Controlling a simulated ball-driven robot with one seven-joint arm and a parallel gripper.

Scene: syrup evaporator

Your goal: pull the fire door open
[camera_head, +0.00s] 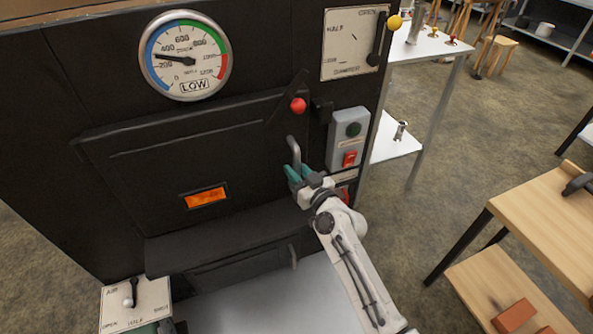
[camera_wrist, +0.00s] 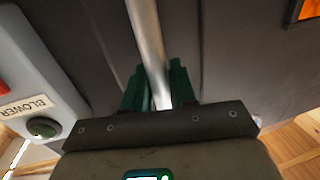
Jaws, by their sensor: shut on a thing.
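The fire door (camera_head: 150,150) is a black panel in the dark evaporator front, with a small glowing orange window (camera_head: 205,197) low in it. The door looks closed against the front. Its grey metal handle (camera_head: 294,152) stands upright near the door's right edge. My gripper (camera_head: 297,175), with green fingers, is shut on the handle; in the wrist view the handle bar (camera_wrist: 148,45) runs down between the green fingers (camera_wrist: 157,90). The fingers hide the lower part of the handle. A latch lever with a red knob (camera_head: 298,105) sits above the handle, slanting up to the right.
A grey switch box (camera_head: 348,140) with green and red buttons is close right of my gripper; it also shows in the wrist view (camera_wrist: 35,85). A gauge (camera_head: 186,55) is above the door. A wooden bench (camera_head: 545,215) stands at right, with open floor between.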

